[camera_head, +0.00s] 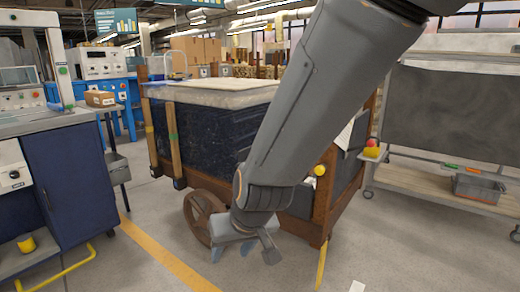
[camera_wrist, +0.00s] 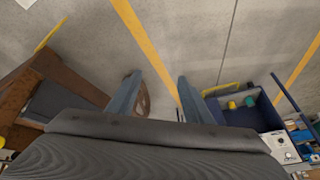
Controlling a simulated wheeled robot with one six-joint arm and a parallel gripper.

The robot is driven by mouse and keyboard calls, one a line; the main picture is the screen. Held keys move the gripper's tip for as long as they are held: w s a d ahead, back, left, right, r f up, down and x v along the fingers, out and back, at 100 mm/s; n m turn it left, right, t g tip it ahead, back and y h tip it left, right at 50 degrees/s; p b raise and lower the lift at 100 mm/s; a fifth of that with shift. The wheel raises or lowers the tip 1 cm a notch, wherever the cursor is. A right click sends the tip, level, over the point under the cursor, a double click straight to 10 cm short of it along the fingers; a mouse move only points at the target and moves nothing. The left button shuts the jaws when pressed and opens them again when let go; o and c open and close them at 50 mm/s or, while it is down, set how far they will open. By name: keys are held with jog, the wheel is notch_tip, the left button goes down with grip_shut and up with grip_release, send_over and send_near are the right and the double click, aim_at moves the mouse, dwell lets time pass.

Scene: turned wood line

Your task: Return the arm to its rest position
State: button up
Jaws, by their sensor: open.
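My arm reaches down across the middle of the head view. My gripper (camera_head: 243,252) hangs low in front of a wooden-framed cart, with its tips pointing toward the floor. In the wrist view my gripper (camera_wrist: 158,82) shows two blue-grey fingers spread wide apart.
The wooden cart (camera_head: 165,165) with dark sides fills the centre behind my arm. A blue cabinet (camera_head: 75,180) stands at left, with a yellow bar (camera_head: 62,270) low in front. A grey rack (camera_head: 440,168) is at right. Concrete floor with a yellow line (camera_head: 160,255) is clear in front.

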jog(key=s+d+r+n+g+h, duration=0.15)
jog(key=s+d, duration=0.25)
jog(key=s, duration=0.4)
jog(key=s+d+g+h, duration=0.1)
jog(key=s+d+g, duration=0.25)
jog(key=s, duration=0.45)
jog(key=d+r+m+p, duration=0.6)
jog(key=d+r+p, duration=1.2)
jog(key=r+p, duration=0.4)
jog(key=p, duration=0.4)
jog(key=shift+s+d+t+h, duration=0.15)
jog(key=shift+s+t+h, duration=0.1)
jog(key=shift+t+h, duration=0.1)
jog(key=shift+r, duration=0.1)
